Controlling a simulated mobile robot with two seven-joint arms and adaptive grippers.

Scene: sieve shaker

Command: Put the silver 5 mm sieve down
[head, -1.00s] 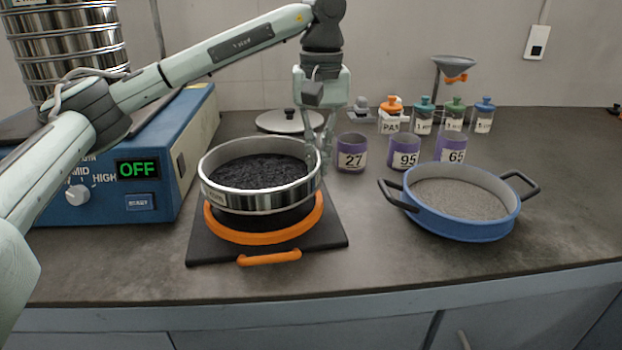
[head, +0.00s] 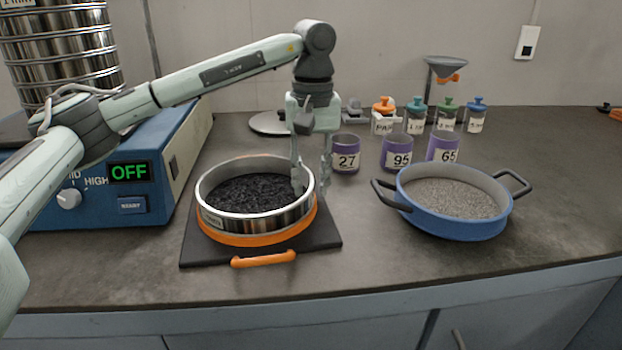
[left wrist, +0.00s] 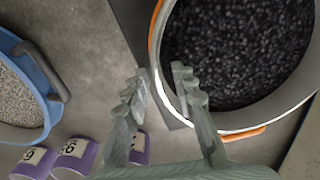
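The silver sieve (head: 255,227), filled with dark granules (head: 250,193), sits level within the orange ring (head: 222,236) on a black board (head: 325,238) with an orange front handle. My left gripper (head: 312,182) is at the sieve's right rim. Its fingers are apart, one on the inner side of the wall and one outside. In the left wrist view the gripper (left wrist: 160,85) shows a gap between the fingers, with the sieve's rim (left wrist: 167,98) close to the inner finger. The sieve's underside is hidden. My right gripper is not in view.
A blue pan (head: 455,224) of grey grains stands at right. Purple cups (head: 345,162) and several colour-lidded bottles (head: 415,118) stand behind. The blue shaker (head: 90,210), reading OFF, with a sieve stack (head: 65,60), is at left. The counter's front right is clear.

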